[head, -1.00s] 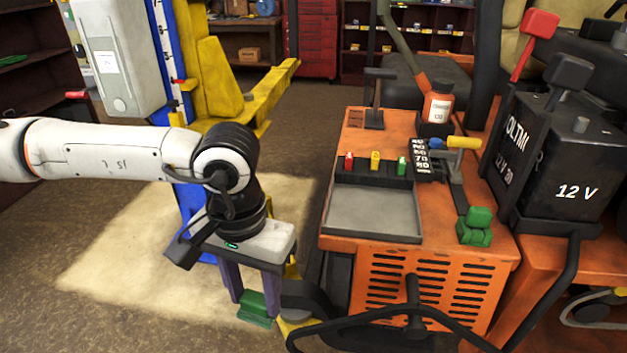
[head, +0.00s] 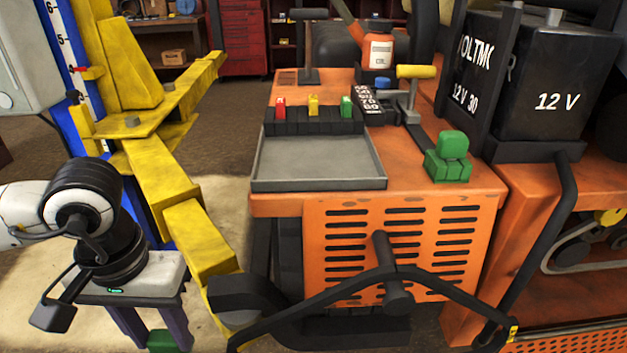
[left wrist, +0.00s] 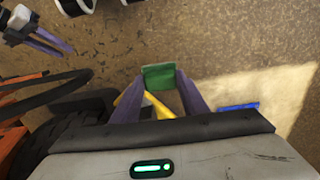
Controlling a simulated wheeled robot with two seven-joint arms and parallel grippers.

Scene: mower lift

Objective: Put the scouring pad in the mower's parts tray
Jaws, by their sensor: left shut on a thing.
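The scouring pad is a green block, held between the purple fingertips of my left gripper (left wrist: 160,84) in the left wrist view, where the pad (left wrist: 158,77) shows at the far end of the fingers. In the head view the left gripper (head: 155,325) points down at the lower left, with only the top of the pad (head: 162,341) in frame. The parts tray (head: 320,184) is a shallow, empty grey tray on the orange mower (head: 405,215), to the right of the gripper. My right gripper (left wrist: 55,42) shows at the upper left of the left wrist view, its fingers apart and empty.
A yellow lift arm (head: 190,230) stands between the left gripper and the mower. Red, yellow and green pieces stand in a black rack (head: 313,122) behind the tray. A green part (head: 448,160), battery (head: 540,85) and black bar (head: 400,275) are near.

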